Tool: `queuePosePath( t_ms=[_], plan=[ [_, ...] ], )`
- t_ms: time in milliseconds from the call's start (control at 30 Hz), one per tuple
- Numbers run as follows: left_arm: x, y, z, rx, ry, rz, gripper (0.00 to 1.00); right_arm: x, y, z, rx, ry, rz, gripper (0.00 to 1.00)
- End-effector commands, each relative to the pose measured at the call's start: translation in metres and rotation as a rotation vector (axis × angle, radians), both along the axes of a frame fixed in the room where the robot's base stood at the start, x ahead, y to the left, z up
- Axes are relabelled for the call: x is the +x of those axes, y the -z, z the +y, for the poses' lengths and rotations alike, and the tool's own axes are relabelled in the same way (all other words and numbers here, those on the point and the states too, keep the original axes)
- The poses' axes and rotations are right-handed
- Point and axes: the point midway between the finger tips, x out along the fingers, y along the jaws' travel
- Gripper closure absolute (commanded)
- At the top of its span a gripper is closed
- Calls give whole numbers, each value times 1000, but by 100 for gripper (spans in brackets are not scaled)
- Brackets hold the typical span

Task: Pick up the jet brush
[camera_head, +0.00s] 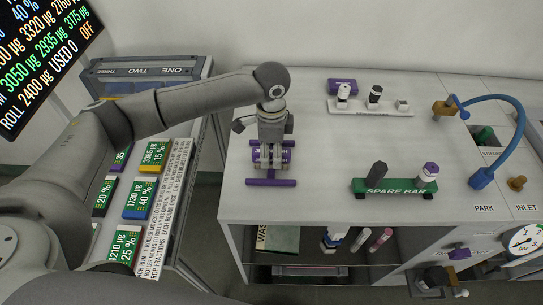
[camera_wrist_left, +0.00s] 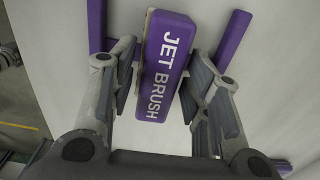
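The jet brush (camera_head: 270,183) is purple and lies near the left front of the white bench top, partly hidden under my left gripper in the head view. In the left wrist view its block lettered JET BRUSH (camera_wrist_left: 163,70) stands between the fingers, with purple bars on both sides. My left gripper (camera_head: 271,150) points down over the brush. Its two fingers (camera_wrist_left: 160,95) are apart, one on each side of the lettered block, with narrow gaps seeming to remain; contact is not clear. My right gripper is not in view.
A green SPARE BAR rack (camera_head: 390,188) stands to the right on the bench (camera_head: 320,200). A white rack (camera_head: 370,108) and a purple block (camera_head: 342,86) are behind. A blue hose (camera_head: 515,120) arches at the right. Labelled boxes (camera_head: 138,198) fill a lower shelf at left.

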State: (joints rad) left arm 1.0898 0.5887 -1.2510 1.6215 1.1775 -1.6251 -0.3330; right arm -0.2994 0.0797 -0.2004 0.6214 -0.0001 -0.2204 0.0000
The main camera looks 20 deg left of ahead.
Motion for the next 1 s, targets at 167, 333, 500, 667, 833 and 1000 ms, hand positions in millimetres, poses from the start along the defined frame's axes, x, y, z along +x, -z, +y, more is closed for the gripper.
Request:
queuePosePath(
  t_ms=[167, 333, 500, 667, 833, 1000],
  plan=[
    [0, 0, 0, 0, 0, 0, 84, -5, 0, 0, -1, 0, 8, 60],
    [0, -1, 0, 0, 0, -1, 96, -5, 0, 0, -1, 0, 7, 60],
    [0, -1, 0, -1, 0, -1, 96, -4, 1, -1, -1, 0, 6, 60],
    [1, -8, 0, -1, 1, -2, 96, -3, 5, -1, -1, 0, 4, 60],
    [1, -30, -1, -3, 2, -5, 96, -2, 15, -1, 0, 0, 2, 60],
    [-29, -66, -3, -3, 6, -7, 96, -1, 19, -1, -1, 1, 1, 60]
  ],
)
